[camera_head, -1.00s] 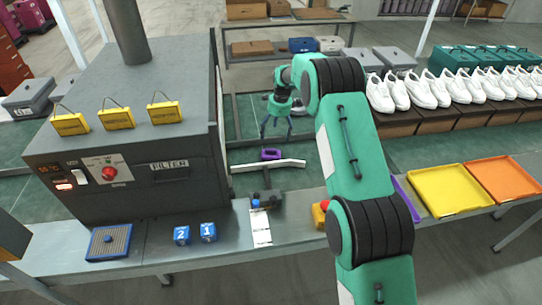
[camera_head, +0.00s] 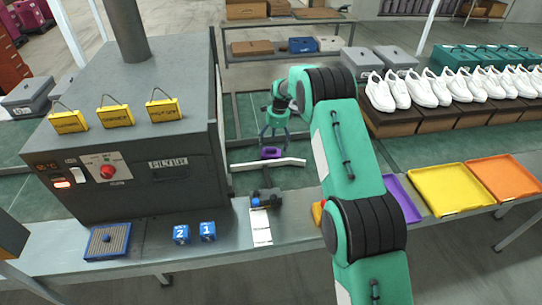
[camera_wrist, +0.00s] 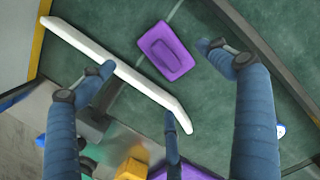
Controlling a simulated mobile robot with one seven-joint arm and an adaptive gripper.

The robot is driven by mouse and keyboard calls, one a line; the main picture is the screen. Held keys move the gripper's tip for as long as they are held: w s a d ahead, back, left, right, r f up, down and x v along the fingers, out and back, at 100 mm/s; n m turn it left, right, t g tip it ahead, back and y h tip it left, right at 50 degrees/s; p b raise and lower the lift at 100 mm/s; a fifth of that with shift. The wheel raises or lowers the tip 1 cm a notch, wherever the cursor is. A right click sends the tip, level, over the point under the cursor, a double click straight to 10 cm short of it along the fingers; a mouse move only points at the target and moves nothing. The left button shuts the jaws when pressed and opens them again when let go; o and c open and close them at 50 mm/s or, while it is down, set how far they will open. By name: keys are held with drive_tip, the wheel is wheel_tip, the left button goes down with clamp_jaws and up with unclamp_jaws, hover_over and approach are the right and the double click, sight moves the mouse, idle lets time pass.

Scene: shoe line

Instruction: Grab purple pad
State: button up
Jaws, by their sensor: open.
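The purple pad (camera_head: 271,153) lies on the green conveyor surface just behind the white bar. In the wrist view the purple pad (camera_wrist: 165,50) shows a raised grip on its top and sits between my spread fingers, nearer the right one. My gripper (camera_head: 273,137) is open and hangs just above and behind the pad in the head view. Its blue fingers (camera_wrist: 160,85) are wide apart in the wrist view and hold nothing. I cannot tell how much height is left between fingertips and pad.
The white bar (camera_head: 285,163) lies close in front of the pad; it also crosses the wrist view (camera_wrist: 115,68). The dark oven-like machine (camera_head: 180,195) stands at left. A purple tray (camera_head: 402,200) and yellow tray (camera_head: 447,190) lie right. White shoes (camera_head: 425,90) line the back right.

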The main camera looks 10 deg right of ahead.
sight(271, 154)
drive_tip(key=shift+a+f, duration=0.15)
drive_tip(key=shift+f, duration=0.8)
drive_tip(key=shift+w+a+f+b, duration=0.15)
drive_tip(key=shift+f+b, duration=0.15)
drive_tip(key=shift+f, duration=0.55)
drive_tip(key=shift+w+a+f+b, duration=0.1)
drive_tip(key=shift+f+b, duration=0.25)
drive_tip(key=shift+f, duration=0.5)
drive_tip(key=shift+w+a+f+b, duration=0.15)
drive_tip(key=shift+f+b, duration=0.15)
drive_tip(key=shift+f, duration=0.55)
drive_tip(key=shift+s, duration=0.1)
drive_tip(key=c, duration=1.3)
